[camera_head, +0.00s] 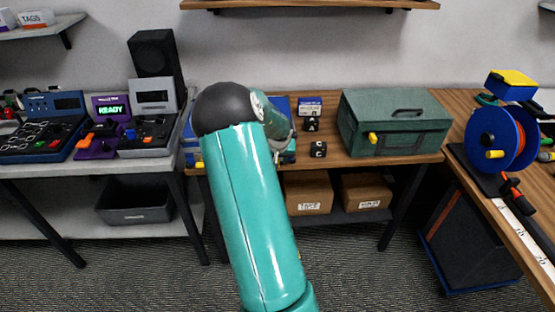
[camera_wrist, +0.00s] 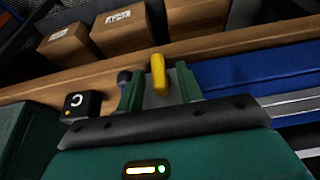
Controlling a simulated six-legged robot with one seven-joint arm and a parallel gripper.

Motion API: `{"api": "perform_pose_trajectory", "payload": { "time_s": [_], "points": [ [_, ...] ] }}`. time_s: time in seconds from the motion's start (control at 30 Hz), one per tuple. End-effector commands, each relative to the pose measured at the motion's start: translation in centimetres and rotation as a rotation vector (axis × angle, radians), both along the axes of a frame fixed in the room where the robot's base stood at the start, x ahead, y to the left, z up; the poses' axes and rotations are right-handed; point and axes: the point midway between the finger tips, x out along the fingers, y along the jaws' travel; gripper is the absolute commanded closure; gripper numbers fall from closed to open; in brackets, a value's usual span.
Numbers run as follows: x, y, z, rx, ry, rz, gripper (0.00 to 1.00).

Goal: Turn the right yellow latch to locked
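The right yellow latch (camera_wrist: 158,75) shows in the wrist view as a short yellow bar. It stands nearly upright in the picture, at the edge of a blue case (camera_wrist: 240,72). My gripper (camera_wrist: 159,69) is open, with one green finger on each side of the latch and a visible gap to each. I cannot tell whether the latch is locked. In the head view my arm hides most of the blue case (camera_head: 281,103) and the gripper's fingers. A small yellow piece shows at the case's left end (camera_head: 190,158).
A black block marked C (camera_head: 318,149) stands right of the case. A green toolbox (camera_head: 395,122) with its own yellow latch (camera_head: 373,138) is farther right. Cardboard boxes (camera_head: 308,192) sit on the shelf below. A cable reel (camera_head: 502,138) stands on the right bench.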

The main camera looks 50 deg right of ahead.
Motion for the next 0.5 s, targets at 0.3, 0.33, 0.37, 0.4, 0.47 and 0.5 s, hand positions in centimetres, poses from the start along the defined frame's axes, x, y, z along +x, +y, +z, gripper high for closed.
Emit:
{"api": "perform_pose_trajectory", "payload": {
  "time_s": [0.3,0.33,0.37,0.4,0.47,0.5],
  "points": [
    [0.05,-0.06,-0.17,0.0,0.0,0.0,0.72],
    [0.05,-0.06,-0.16,0.0,0.0,0.0,0.77],
    [0.05,-0.06,-0.16,0.0,0.0,0.0,0.83],
    [0.05,-0.06,-0.16,0.0,0.0,0.0,0.91],
    [0.05,-0.05,-0.17,0.0,0.0,0.0,1.0],
    [0.04,-0.05,-0.16,0.0,0.0,0.0,1.0]
  ]
}}
